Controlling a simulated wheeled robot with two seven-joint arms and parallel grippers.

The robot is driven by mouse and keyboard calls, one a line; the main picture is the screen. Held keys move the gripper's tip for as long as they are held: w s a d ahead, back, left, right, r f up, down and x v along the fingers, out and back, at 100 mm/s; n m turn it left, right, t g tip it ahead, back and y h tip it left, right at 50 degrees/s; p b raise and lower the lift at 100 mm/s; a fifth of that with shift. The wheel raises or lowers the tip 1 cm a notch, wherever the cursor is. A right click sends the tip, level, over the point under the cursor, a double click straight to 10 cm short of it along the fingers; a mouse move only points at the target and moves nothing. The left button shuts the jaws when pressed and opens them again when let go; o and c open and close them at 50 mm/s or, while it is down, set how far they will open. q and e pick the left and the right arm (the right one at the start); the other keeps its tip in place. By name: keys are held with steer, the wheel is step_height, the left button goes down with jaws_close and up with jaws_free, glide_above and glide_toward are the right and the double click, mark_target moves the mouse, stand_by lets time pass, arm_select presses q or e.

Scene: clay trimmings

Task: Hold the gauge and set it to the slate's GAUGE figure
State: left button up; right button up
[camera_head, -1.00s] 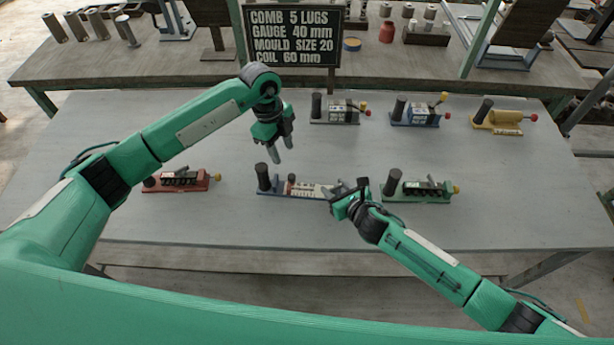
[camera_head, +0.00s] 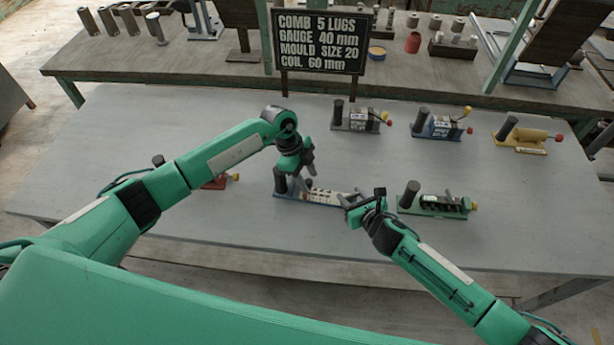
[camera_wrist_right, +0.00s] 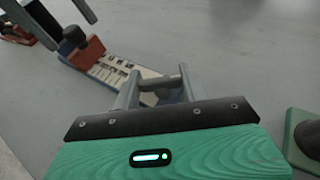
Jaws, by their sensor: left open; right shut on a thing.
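The slate (camera_head: 320,41) reads GAUGE 40 mm. The gauge (camera_head: 322,197), with a blue base and a pale marked scale, lies at the front middle of the table. My right gripper (camera_head: 352,200) is shut on its right end; the gripped part is mostly hidden. In the right wrist view the scale (camera_wrist_right: 118,73) runs up to a red block (camera_wrist_right: 84,52) with a black knob (camera_wrist_right: 74,38). My left gripper (camera_head: 306,176) is open just above the gauge's left part, partly covering it. Its fingers also show in the right wrist view (camera_wrist_right: 62,15). I cannot read the setting.
A green-based device (camera_head: 435,205) stands close to the right of my right gripper. A red-based device (camera_head: 220,183) is partly hidden behind my left arm. Grey (camera_head: 360,119), blue (camera_head: 440,126) and yellow (camera_head: 524,137) devices stand farther back.

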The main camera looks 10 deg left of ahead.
arm_select(q)
steer(key=shift+d+f, duration=0.1)
steer(key=shift+f, duration=0.15)
jaws_close()
steer(key=shift+d, duration=0.55)
jaws_free()
steer(key=shift+r, duration=0.1)
